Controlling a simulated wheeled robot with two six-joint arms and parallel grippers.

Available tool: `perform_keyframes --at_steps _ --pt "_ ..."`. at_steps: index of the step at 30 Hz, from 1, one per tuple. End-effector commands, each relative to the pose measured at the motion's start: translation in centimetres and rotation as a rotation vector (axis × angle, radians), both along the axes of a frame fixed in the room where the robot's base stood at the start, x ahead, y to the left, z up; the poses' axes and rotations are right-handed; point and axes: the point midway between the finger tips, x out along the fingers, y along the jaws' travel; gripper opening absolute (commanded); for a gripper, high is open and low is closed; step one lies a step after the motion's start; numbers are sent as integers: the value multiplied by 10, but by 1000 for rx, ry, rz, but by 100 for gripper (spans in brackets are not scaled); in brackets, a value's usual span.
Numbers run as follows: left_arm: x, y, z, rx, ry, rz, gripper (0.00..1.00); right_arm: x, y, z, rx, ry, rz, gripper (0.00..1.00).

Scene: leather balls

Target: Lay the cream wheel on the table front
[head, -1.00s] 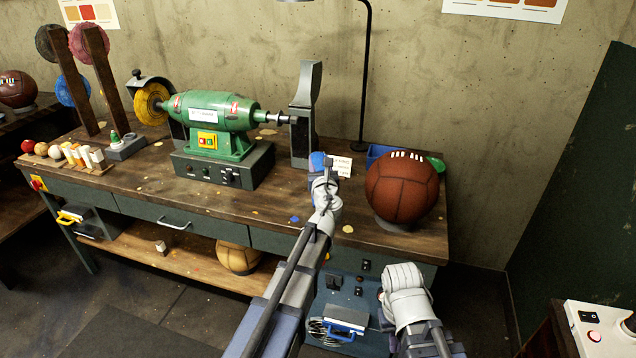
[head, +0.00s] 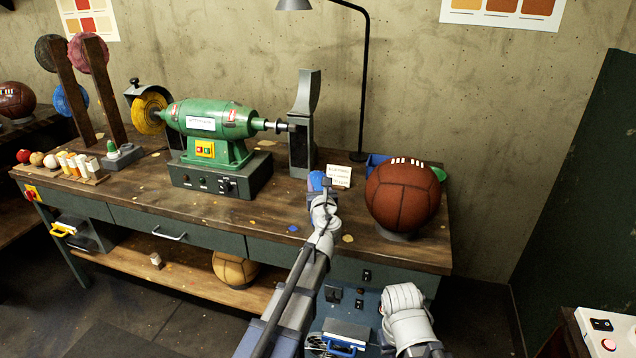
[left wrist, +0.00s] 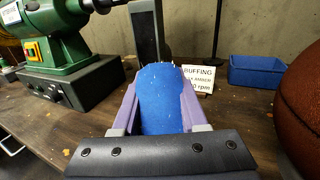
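I cannot make out a cream wheel in either view. The wheels that show are a yellow one (head: 148,113) on the machine's left spindle and black (head: 48,50), red (head: 90,56) and blue (head: 74,100) ones on the posts. The right spindle (head: 283,127) looks bare. My left gripper (head: 318,182) is over the bench's front right part. In the left wrist view its purple fingers (left wrist: 160,105) press both sides of a rounded blue piece (left wrist: 163,95) with pale bristly specks. My right arm (head: 403,305) is in front of the bench; its fingers cannot be made out.
The green buffing machine (head: 212,120) stands mid-bench beside a grey upright block (head: 303,125). A brown leather ball (head: 402,195) is right of my left gripper, with a sign (head: 339,175) and blue bin (left wrist: 257,73) behind. The bench front (head: 225,212) left of my gripper is mostly clear.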

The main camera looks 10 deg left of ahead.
Motion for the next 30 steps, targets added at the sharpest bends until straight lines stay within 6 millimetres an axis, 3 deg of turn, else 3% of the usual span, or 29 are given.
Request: perform_keyframes --at_steps 1,7,17,30 --pt "0 0 0 0 0 0 49 0 0 1 0 0 0 0" --pt "0 0 0 0 0 0 70 0 0 0 0 0 0 0" --pt "-1 0 6 0 0 0 70 0 0 6 0 0 0 0" --pt "-84 -30 4 0 0 -2 70 0 0 4 0 0 0 0"
